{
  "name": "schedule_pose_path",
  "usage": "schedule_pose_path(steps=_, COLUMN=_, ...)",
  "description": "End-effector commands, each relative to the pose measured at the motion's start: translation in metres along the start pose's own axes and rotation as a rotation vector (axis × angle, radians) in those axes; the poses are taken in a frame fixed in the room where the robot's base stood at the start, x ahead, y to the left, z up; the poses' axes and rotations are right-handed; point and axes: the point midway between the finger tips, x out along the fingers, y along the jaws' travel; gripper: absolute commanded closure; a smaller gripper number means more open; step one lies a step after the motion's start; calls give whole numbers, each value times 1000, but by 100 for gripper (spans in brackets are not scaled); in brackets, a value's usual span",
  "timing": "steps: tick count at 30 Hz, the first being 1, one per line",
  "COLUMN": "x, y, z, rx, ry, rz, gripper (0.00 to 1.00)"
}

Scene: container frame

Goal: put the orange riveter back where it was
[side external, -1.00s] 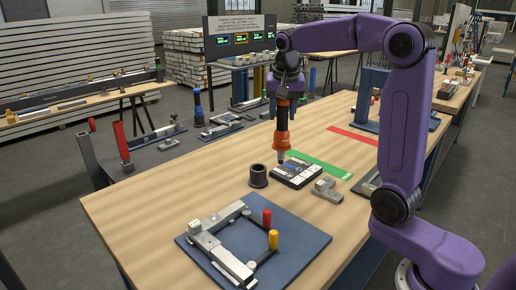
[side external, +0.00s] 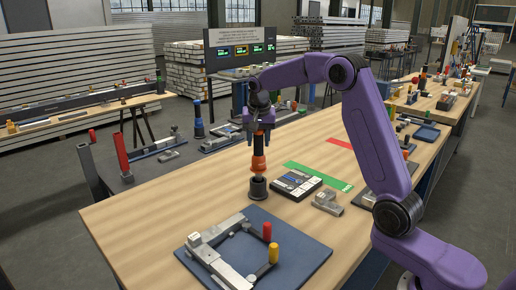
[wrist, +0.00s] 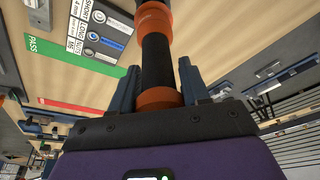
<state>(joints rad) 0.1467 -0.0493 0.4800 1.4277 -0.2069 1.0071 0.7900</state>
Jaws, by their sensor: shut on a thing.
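The orange riveter (side external: 259,162) has orange bands and a black grip, and stands upright with its nose down. My gripper (side external: 259,124) is shut on its upper part. In the wrist view the riveter (wrist: 155,52) rises between the two fingers of my gripper (wrist: 158,88). The black round holder (side external: 258,189) stands on the bench directly below the riveter. The riveter's nose is at the holder's mouth; I cannot tell how far inside it is. The holder's opening is mostly hidden.
A blue mat (side external: 300,258) with a metal frame and red and yellow handles lies in front. Green (side external: 318,175) and red strips mark the bench behind.

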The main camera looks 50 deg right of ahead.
Motion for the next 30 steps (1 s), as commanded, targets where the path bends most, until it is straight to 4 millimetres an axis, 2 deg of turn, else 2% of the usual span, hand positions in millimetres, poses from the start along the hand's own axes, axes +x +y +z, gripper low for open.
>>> schedule_pose_path(steps=3, x=17, y=-1, z=3, rx=-1, ry=0, rz=1, gripper=85)
schedule_pose_path(steps=7, x=29, y=0, z=6, rx=0, ry=2, rz=0, gripper=85)
schedule_pose_path(steps=28, x=40, y=-1, z=10, rx=0, ry=2, rz=-1, gripper=85)
schedule_pose_path(steps=29, x=41, y=0, z=11, rx=0, ry=0, rz=0, gripper=51)
schedule_pose_path(steps=30, x=41, y=-1, z=11, rx=0, ry=0, rz=0, gripper=38)
